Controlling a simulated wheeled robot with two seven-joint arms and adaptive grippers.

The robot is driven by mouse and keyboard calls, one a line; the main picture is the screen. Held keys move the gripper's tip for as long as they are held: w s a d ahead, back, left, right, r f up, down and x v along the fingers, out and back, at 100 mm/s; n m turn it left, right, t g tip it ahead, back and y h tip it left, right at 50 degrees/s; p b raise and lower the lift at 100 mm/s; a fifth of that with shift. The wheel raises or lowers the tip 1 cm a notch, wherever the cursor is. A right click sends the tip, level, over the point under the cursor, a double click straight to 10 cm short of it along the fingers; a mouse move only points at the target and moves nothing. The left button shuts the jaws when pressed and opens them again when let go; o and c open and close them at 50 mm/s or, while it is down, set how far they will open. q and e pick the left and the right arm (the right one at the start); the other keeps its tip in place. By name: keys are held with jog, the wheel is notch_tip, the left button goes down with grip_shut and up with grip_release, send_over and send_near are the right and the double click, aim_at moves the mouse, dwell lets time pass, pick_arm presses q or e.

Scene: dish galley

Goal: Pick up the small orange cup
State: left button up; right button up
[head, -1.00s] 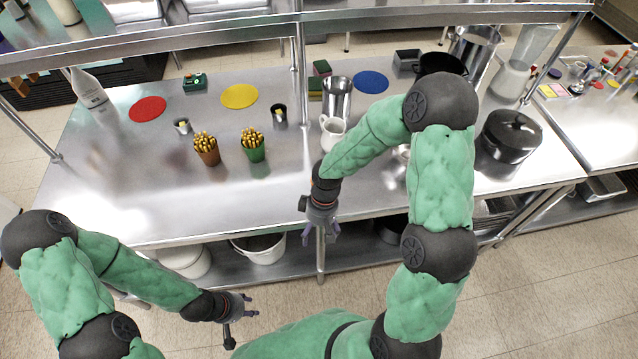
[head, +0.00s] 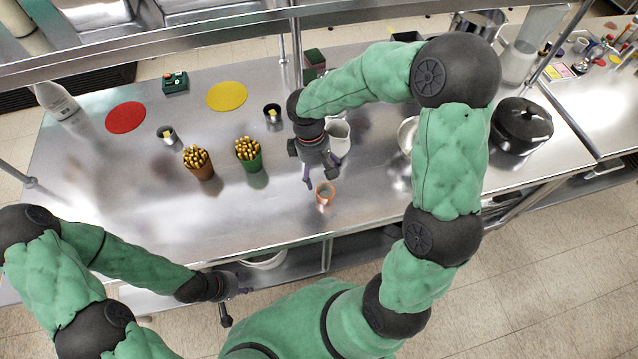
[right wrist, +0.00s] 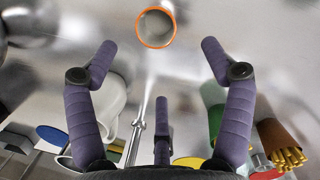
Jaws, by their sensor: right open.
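The small orange cup (head: 325,192) stands upright on the steel table near its front edge. In the right wrist view the cup (right wrist: 156,27) shows from above as an orange ring with a grey inside, beyond my fingertips and roughly centred between them. My right gripper (head: 317,180) is open and empty, just behind and above the cup in the head view; its purple fingers (right wrist: 160,62) are spread wide and apart from the cup. My left gripper (head: 240,293) is low at the left, in front of the table and away from the cup; its fingers are too small to judge.
A white pitcher (head: 338,137) stands close behind my right gripper. A green cup (head: 252,162) and a brown cup (head: 203,170), both full of yellow sticks, stand to the left. A metal bowl (head: 408,135) is to the right. The table's front left is clear.

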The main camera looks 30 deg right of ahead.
aim_at(325, 191)
jog(key=f, duration=0.3)
jog(key=s+f+b, duration=0.1)
jog(key=f, duration=0.1)
jog(key=shift+d+f, duration=0.15)
jog(key=shift+d, duration=0.1)
jog(key=f, duration=0.3)
jog(key=d+f+b, duration=0.1)
jog(key=f, duration=0.1)
jog(key=shift+s, duration=0.35)
jog(key=shift+r, duration=0.1)
jog(key=c, duration=1.3)
